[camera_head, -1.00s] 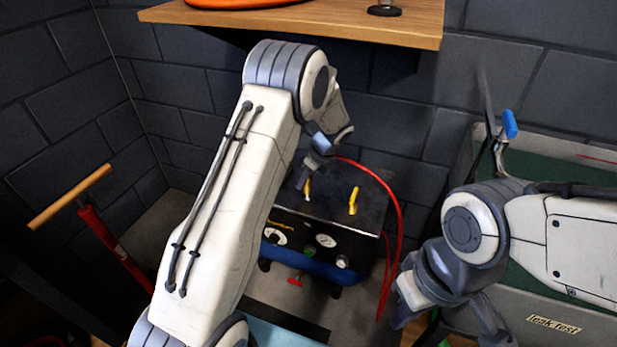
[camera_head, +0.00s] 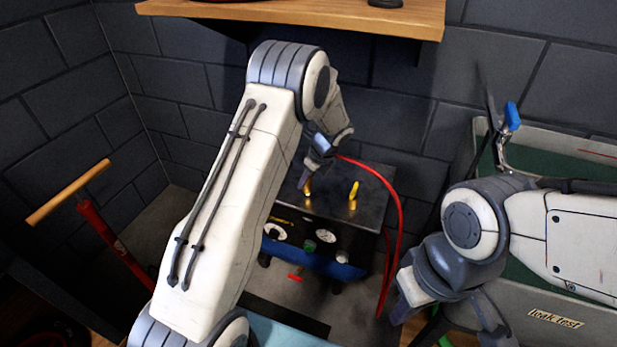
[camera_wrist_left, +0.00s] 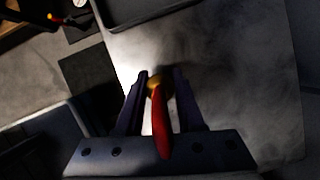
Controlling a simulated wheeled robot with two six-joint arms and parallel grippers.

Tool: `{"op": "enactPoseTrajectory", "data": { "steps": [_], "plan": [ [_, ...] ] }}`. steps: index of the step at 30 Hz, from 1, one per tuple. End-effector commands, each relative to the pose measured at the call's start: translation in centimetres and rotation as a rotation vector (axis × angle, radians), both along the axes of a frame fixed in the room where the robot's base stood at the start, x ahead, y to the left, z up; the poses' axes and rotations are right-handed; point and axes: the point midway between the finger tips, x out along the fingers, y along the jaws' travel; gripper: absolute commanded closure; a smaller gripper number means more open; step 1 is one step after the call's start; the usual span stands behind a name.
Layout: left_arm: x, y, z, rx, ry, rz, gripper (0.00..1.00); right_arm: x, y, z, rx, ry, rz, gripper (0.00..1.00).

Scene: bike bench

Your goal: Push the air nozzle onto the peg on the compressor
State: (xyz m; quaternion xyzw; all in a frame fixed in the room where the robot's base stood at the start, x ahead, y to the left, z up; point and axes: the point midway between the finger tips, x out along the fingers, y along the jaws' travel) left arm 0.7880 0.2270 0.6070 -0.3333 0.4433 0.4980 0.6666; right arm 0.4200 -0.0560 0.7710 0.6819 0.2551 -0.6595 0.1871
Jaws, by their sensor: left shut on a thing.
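The compressor (camera_head: 328,228) is a dark box with a metal top, gauges and a blue lower front, standing by the wall. A yellow upright piece (camera_head: 353,191), perhaps the peg, stands on its top. My left gripper (camera_head: 305,184) is low over the left part of the top. In the left wrist view it is shut on the air nozzle (camera_wrist_left: 161,125), red with a brass-coloured end, lying between the fingers. A yellow bit (camera_head: 307,188) shows at its fingertips; I cannot tell whether it is nozzle or peg, or whether they touch. My right gripper (camera_head: 445,325) hangs at lower right, its fingers partly cut off.
A red hose (camera_head: 399,215) arcs from my left gripper over the compressor's right side to the floor. A wooden shelf (camera_head: 300,15) overhangs behind. A grey tub (camera_head: 560,318) marked "leak test" stands right. A red pump with a wooden handle (camera_head: 68,192) stands left.

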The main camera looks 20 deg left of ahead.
Motion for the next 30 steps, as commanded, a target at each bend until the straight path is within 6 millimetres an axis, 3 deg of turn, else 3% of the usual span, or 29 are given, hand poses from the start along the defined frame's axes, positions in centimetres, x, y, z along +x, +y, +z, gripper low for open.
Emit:
{"op": "enactPoseTrajectory", "data": {
  "steps": [1, 2, 4, 5, 17, 30],
  "plan": [
    [0.0, 0.0, -0.1, 0.0, -0.001, 0.0, 1.0, 0.0, 0.0, -0.1, 0.0, 0.0, 0.0, 1.0],
    [0.0, 0.0, -0.1, 0.0, -0.001, 0.0, 0.59, 0.0, 0.0, -0.1, 0.0, 0.0, 0.0, 1.0],
    [0.0, 0.0, -0.1, 0.001, -0.001, 0.0, 0.32, 0.0, 0.0, 0.0, 0.0, 0.0, 0.0, 1.0],
    [0.0, 0.0, -0.1, 0.0, -0.001, 0.0, 0.28, 0.0, 0.0, 0.0, 0.0, 0.0, 0.0, 1.0],
    [0.0, -0.3, 0.7, 0.001, -0.001, -0.001, 0.28, 0.0, 0.0, 0.3, 0.0, 0.0, 0.0, 1.0],
    [-0.9, -3.3, 8.2, 0.0, -0.002, -0.001, 0.28, 0.0, 0.0, 2.6, 0.0, 0.0, 0.0, 1.0]
  ]
}}
